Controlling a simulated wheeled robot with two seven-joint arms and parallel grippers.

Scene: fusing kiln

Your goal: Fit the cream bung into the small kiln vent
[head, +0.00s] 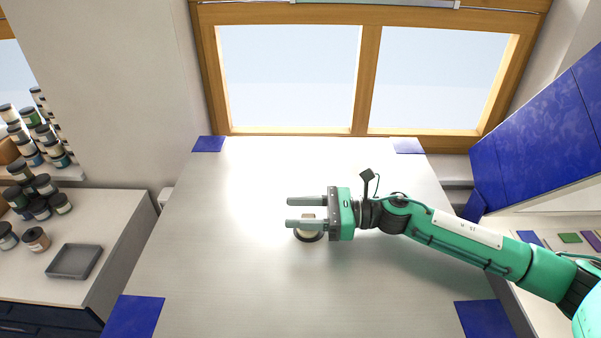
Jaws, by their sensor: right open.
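My right gripper (289,212) reaches in from the right over the pale metal top, its two fingers pointing left and spread apart. A small round cream piece with a dark ring around its lower edge (310,236) shows under and beside the nearer finger. It looks like the cream bung at the vent, but the finger covers part of it. I cannot tell whether the bung sits in the vent, or whether a finger touches it. My left gripper is not in view.
The broad metal top (240,270) has blue corner pieces (133,316) and is otherwise clear. At left, a side counter holds several jars (35,238) and a grey tray (75,261). A wood-framed window (366,70) stands behind. A blue panel (545,135) rises at right.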

